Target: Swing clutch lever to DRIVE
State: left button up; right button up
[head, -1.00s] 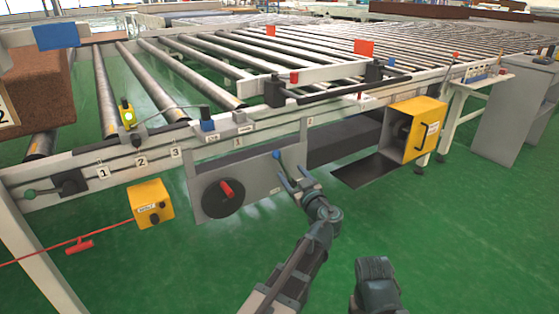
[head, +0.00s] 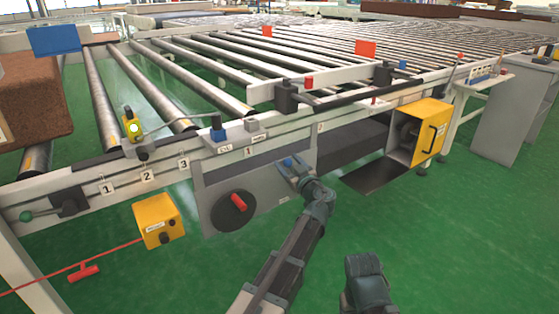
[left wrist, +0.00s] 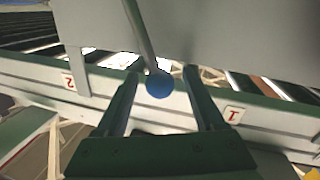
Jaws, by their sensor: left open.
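The clutch lever's blue ball knob (head: 288,162) shows at the right part of the grey panel (head: 268,185) under the conveyor's side rail. In the left wrist view the blue knob (left wrist: 160,84) sits on the end of a thin grey rod (left wrist: 139,35). My left gripper (head: 291,165) is at the knob in the head view. In the left wrist view my left gripper (left wrist: 161,80) is open, with one finger on each side of the knob and visible gaps. No DRIVE mark is readable.
A red-handled black dial (head: 234,211) is on the panel left of the lever. A yellow box (head: 158,221) with a red cord hangs further left. An open yellow cabinet (head: 428,128) stands right. The green floor in front is clear.

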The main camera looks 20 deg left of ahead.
pick_arm(q)
jog(key=shift+w+a, duration=0.15)
jog(key=shift+w, duration=0.05)
grip_shut()
dwell(1.3)
